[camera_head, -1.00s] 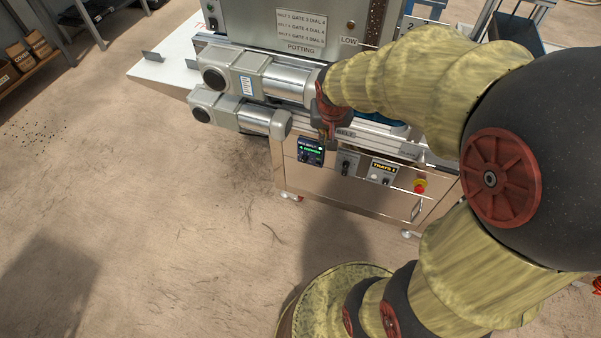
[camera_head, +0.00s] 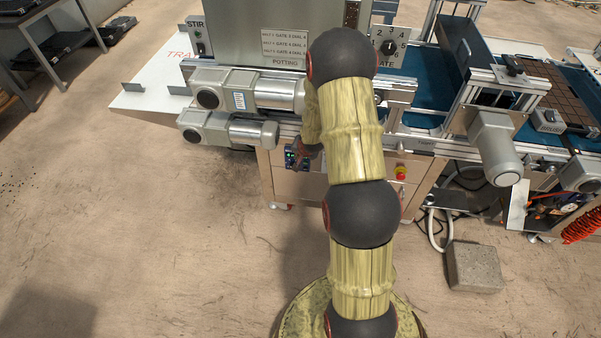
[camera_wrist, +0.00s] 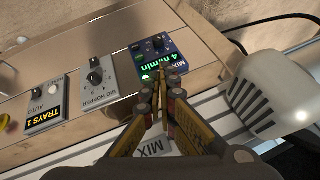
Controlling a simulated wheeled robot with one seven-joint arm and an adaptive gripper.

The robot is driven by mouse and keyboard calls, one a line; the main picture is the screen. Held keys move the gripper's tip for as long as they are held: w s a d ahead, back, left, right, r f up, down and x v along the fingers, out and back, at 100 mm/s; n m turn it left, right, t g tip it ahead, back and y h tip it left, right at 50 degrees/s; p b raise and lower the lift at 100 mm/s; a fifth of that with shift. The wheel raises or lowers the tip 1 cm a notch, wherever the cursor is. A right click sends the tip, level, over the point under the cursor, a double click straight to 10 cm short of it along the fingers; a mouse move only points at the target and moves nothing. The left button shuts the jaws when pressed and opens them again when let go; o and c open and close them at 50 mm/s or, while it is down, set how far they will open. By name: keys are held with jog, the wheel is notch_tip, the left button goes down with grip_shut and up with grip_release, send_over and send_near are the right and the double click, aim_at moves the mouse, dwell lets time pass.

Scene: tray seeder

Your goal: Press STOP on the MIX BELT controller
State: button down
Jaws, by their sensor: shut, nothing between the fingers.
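The MIX BELT controller is a small blue box with a lit green display reading about "4 n/min", small dark controls and a green light; it is at the top middle of the wrist view (camera_wrist: 168,50). In the head view the controller (camera_head: 291,159) is small on the machine's front panel, partly hidden by my gripper. My gripper (camera_wrist: 164,80) is shut and empty, its fingertips at the controller's lower edge in the wrist view. Whether they touch it I cannot tell. In the head view my gripper (camera_head: 303,150) is mostly hidden behind my arm. The STOP lettering is not readable.
Beside the controller are a grey BIG HOPPER knob box (camera_wrist: 98,75) and a TRAYS 1 box (camera_wrist: 46,103). A pale motor housing (camera_wrist: 268,90) stands close on the right in the wrist view. A red emergency button (camera_head: 401,172) is farther along the panel.

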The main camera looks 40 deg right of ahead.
aim_at(305, 169)
jog(key=w+d+f+m+t+p, duration=0.1)
jog(key=w+f+m+t, duration=0.15)
jog(key=f, duration=0.45)
jog(key=w+d+f+m+t+p, duration=0.1)
jog(key=d+f+m+t, duration=0.2)
jog(key=f, duration=0.4)
jog(key=s+a+f+m+t+y, duration=0.1)
jog(key=s+a+f+m+t, duration=0.4)
jog(key=m, duration=0.4)
jog(key=shift+s+a+f+t+y+p, duration=0.35)
jog(key=shift+s+a+f+p, duration=0.15)
jog(key=shift+s+f, duration=0.4)
jog(key=shift+w, duration=0.1)
jog(key=w+d+b, duration=0.3)
jog(key=w+d, duration=0.2)
jog(key=d, duration=0.1)
jog(key=shift+w+d, duration=0.35)
jog(key=shift+b, duration=0.35)
